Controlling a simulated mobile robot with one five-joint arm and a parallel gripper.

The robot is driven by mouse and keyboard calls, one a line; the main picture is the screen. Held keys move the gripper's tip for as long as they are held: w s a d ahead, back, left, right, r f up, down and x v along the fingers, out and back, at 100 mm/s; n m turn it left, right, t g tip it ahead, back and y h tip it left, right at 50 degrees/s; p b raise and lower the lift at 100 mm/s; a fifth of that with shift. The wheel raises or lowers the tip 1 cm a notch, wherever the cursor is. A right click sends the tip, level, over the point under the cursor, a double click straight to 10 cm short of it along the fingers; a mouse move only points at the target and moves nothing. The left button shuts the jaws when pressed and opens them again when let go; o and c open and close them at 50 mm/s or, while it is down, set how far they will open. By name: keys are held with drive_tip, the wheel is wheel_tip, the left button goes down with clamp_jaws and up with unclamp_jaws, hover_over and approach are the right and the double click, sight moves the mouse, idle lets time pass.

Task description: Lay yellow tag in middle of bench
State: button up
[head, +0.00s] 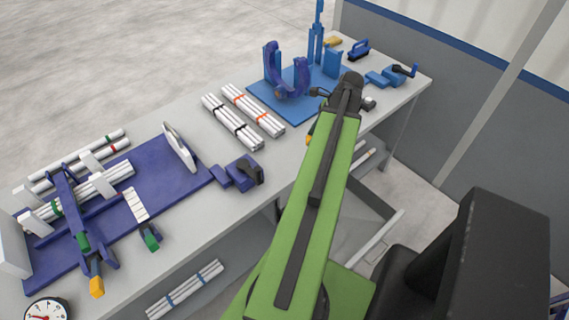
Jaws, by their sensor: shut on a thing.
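My green arm reaches up over the front edge of the bench (200,178). Its far end hides most of my gripper (319,92); only small dark parts show beside the arm's tip. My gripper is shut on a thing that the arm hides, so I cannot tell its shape. A small orange-yellow piece (310,139) peeks out at the arm's left edge; I cannot tell whether it is the yellow tag or whether it is held.
Two bundles of white pipes, black-banded (232,122) and orange-banded (253,110), lie mid-bench. A blue fixture (286,75) stands beyond them. A purple jig (140,190) with pipes fills the left, and a purple vise (237,174) sits near the front edge. Bare bench shows between them.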

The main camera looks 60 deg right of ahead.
drive_tip(key=b, duration=0.7)
hover_over(278, 155)
drive_tip(key=s, duration=0.1)
drive_tip(key=f, duration=0.6)
drive_tip(key=shift+s+d+f, duration=0.1)
drive_tip(key=shift+d+f, duration=0.15)
drive_tip(key=shift+f, duration=0.15)
wheel_tip(278, 155, down, 4)
drive_tip(key=b, duration=0.4)
drive_tip(key=shift+f, duration=0.2)
drive_tip(key=shift+r, duration=0.25)
drive_tip(key=shift+f, duration=0.25)
drive_tip(key=o, duration=1.3)
drive_tip(key=shift+r, duration=0.1)
